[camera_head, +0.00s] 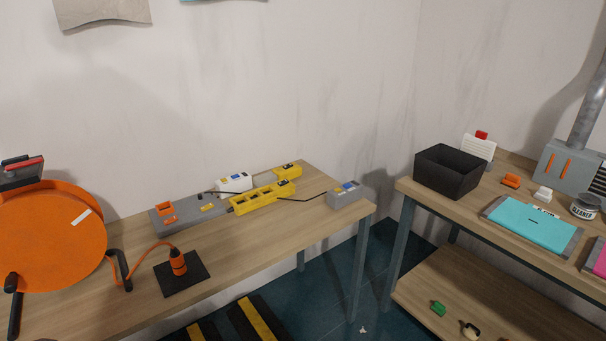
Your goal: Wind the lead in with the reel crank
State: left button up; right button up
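The large orange reel (50,240) stands on the left end of the near workbench. A black crank-like handle (13,305) shows at its lower left. An orange lead (140,252) runs from the reel's right side past a dark bracket (122,270) to an orange and black plug end (178,262). The plug end stands upright on a black square pad (182,275). A dark block with a red strip (22,170) sits at the reel's top; I cannot tell what it is. Neither gripper is in view.
A grey base with yellow power strips (262,197) and a grey box (347,194) stand along the bench. The bench's front right is clear.

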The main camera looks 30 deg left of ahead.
aim_at(53, 232)
jog(key=u, duration=1.15)
jog(key=k+j+u, duration=0.1)
jog(key=j, duration=0.35)
jog(key=k+j+u, duration=0.1)
jog(key=j, duration=0.4)
jog(key=k+j+u, duration=0.1)
jog(key=k+j, duration=0.15)
jog(key=j, duration=0.2)
jog(key=k+j, duration=0.1)
jog(key=j, duration=0.4)
jog(key=k+j+u, duration=0.15)
jog(key=j, duration=0.35)
